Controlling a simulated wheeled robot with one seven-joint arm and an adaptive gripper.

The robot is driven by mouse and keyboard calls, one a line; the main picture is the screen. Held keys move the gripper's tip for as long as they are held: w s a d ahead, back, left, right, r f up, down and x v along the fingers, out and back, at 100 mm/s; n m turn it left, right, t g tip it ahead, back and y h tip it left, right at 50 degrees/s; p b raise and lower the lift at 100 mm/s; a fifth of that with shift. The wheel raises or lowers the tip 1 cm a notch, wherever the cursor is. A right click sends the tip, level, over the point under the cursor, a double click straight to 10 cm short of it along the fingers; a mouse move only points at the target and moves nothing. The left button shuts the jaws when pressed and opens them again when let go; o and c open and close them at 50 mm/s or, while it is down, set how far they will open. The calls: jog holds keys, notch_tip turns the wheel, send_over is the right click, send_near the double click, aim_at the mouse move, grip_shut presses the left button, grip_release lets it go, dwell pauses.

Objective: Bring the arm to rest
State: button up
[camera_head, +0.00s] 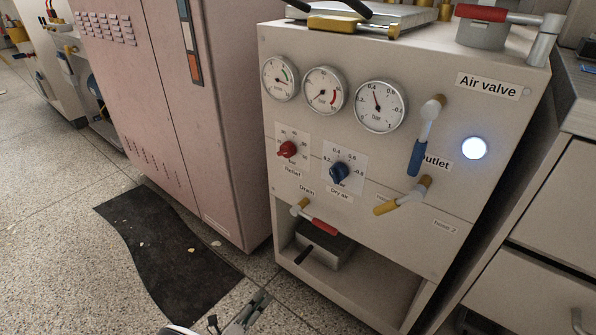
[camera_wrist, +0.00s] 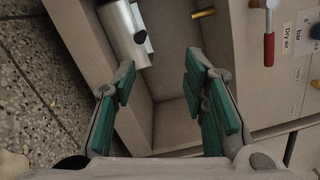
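My gripper (camera_wrist: 161,78) is open and empty in the wrist view, with its green finger pads well apart. It faces the open lower compartment (camera_wrist: 172,100) of the air valve cabinet, and nothing is between the pads. In the head view, only part of my gripper (camera_head: 245,318) shows at the bottom edge, low in front of the cabinet (camera_head: 400,240). The rest of my arm is out of the frame. No paper can be made out in either view.
The cabinet front carries gauges, a red knob (camera_head: 288,149), a blue knob (camera_head: 339,172) and protruding valve handles, including a red one (camera_head: 319,226). A metal block (camera_head: 325,247) sits in the compartment. A pink cabinet (camera_head: 190,110) stands left; a dark mat (camera_head: 165,250) lies on the floor.

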jog(key=w+d+r+m+g+h, duration=0.15)
jog(key=d+r+m+g, duration=0.35)
jog(key=r, duration=0.5)
jog(key=w+d+r+m+g+h, duration=0.1)
jog(key=w+d+r+m+g, duration=0.2)
jog(key=r+m, duration=0.55)
jog(key=w+d+r+m+g+h, duration=0.1)
jog(key=d+r+m+g, duration=0.4)
jog(key=r, duration=0.6)
jog(key=s+d+r+m+g+y, duration=0.2)
jog(key=s+d+r+m, duration=0.25)
jog(key=d+r, duration=0.2)
jog(key=s+d+r+m+g+y, duration=0.2)
jog(key=s+d+r+m+y, duration=0.15)
jog(key=d+r+m, duration=0.35)
jog(key=s+d+r+m+y, duration=0.3)
jog(key=s+d+r+m, duration=0.1)
jog(key=s+r, duration=0.4)
jog(key=s+f+m+t+y+p, duration=0.15)
jog(key=s+m+y, duration=0.35)
jog(key=s+m, duration=0.9)
jog(key=s+r+n+t+p, duration=0.2)
jog(key=r+p, duration=1.7)
jog(key=r, duration=0.1)
jog(key=s+r+n+t+p, duration=0.2)
jog(key=r+p, duration=1.6)
jog(key=r, duration=0.2)
jog(key=shift+s+a+p, duration=0.2)
jog(key=shift+p, duration=0.2)
